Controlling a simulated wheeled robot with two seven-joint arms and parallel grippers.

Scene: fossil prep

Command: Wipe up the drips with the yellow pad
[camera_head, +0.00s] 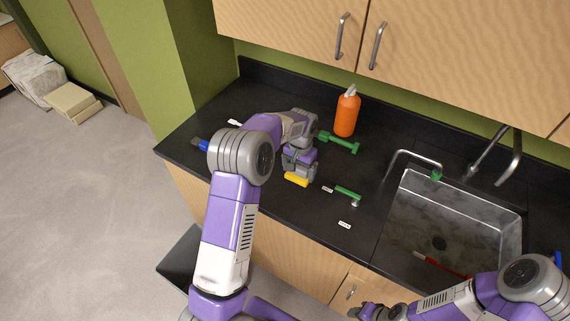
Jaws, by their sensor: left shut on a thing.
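The yellow pad (297,180) is at the fingertips of my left gripper (299,168), over the front half of the black counter (290,212). My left gripper is shut on the pad and points down. I cannot tell whether the pad touches the counter. No drips can be made out clearly on the dark surface; my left arm hides part of it. My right gripper (368,312) is at the bottom edge, in front of the sink cabinet, and too cut off to show its jaws.
An orange bottle (347,112) stands at the back. Green tools lie behind (339,143) and right (348,193) of the pad. A blue item (202,146) lies at left. The metal sink (455,218), with a red-handled tool (440,264), is at right. Cabinets (465,50) hang above.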

